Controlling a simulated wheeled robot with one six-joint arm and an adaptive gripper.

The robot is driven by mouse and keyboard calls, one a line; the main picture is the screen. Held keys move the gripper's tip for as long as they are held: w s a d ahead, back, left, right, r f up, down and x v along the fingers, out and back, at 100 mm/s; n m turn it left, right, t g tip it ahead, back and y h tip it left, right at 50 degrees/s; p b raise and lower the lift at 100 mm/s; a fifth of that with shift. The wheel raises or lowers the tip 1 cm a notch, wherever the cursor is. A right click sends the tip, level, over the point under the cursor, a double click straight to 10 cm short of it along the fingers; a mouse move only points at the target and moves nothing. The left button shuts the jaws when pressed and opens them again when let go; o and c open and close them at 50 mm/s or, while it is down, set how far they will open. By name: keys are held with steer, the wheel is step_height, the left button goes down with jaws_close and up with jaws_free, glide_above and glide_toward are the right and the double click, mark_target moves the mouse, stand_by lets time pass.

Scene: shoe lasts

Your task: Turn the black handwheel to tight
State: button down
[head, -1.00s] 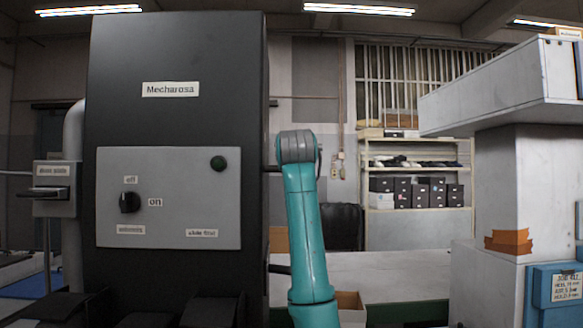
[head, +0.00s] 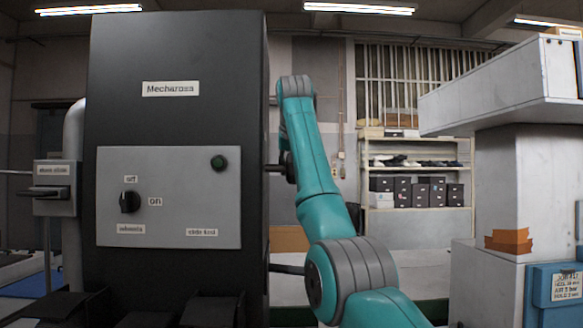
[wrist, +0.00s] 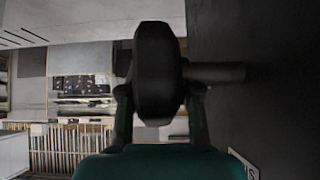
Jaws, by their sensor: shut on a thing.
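The black handwheel (wrist: 155,70) fills the middle of the wrist view, seen nearly edge-on. Its shaft (wrist: 222,72) runs right into the dark machine side. My gripper (wrist: 158,98) is shut on the handwheel, one finger on each side of the rim. In the head view, the shaft (head: 272,168) sticks out of the right side of the dark machine (head: 178,50). A dark part of the handwheel (head: 288,168) shows there, mostly hidden behind my teal arm. My gripper is hidden in the head view. No tight mark is readable.
The machine's grey front panel (head: 170,225) carries a black off/on knob (head: 130,202) and a green button (head: 218,162). A lower bar (head: 287,269) sticks out beneath the shaft. A pale machine (head: 510,180) stands at right. Shelves with boxes (head: 415,190) are behind.

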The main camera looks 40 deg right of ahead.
steer(key=shift+f+g+y, duration=0.1)
steer(key=shift+g+y, duration=0.3)
steer(key=shift+g, duration=0.2)
stand_by(0.5)
steer(key=c, duration=0.8)
jaws_free()
steer(key=v, duration=1.2)
